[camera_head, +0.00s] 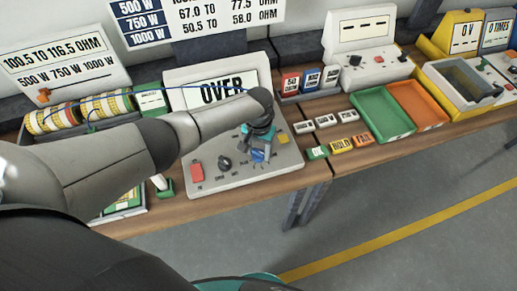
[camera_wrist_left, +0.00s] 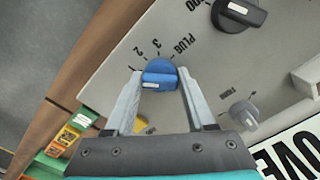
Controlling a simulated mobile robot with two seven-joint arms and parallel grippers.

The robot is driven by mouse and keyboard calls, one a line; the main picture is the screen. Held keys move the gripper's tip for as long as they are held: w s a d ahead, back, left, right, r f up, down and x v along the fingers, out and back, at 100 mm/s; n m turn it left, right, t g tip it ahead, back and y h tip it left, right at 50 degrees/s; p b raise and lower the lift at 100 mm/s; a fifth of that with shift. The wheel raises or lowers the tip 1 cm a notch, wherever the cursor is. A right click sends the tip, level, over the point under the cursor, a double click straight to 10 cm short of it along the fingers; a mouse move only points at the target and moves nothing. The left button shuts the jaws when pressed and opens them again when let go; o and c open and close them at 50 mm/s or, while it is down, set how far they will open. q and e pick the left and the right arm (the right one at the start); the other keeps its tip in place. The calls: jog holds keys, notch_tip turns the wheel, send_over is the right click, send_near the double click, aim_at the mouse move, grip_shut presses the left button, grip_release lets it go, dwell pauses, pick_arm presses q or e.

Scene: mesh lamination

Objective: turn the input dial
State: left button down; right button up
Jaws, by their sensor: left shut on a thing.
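The blue input dial (camera_wrist_left: 160,73) is on a light grey instrument panel (camera_wrist_left: 140,45), with marks "2", "3" and "PLUG" beside it. A white mark shows on the dial's near side in the left wrist view. My left gripper (camera_wrist_left: 160,82) has its two grey fingers on either side of the dial and is shut on it. In the head view, the gripper (camera_head: 258,148) reaches down onto the blue dial (camera_head: 259,156), partly covering it. The instrument's screen (camera_head: 213,92) reads "OVER". My right gripper is not in view.
A black knob (camera_wrist_left: 238,12) and a grey knob (camera_wrist_left: 244,114) flank the blue dial. A red button (camera_head: 197,172) is on the panel's left. Green (camera_head: 382,135) and orange (camera_head: 432,121) trays and small label blocks (camera_head: 341,145) stand to the right. A coil set (camera_head: 75,112) is at left.

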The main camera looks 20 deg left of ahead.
pick_arm(q)
jog(key=m, duration=0.5)
jog(key=shift+m, duration=0.3)
jog(key=m, duration=1.2)
jog(key=shift+m+b, duration=0.3)
jog(key=shift+b, duration=0.05)
jog(key=m+b, duration=0.1)
jog(key=m, duration=0.4)
jog(key=shift+m, duration=0.4)
jog(key=shift+w, duration=0.1)
jog(key=shift+c, duration=1.5)
grip_release()
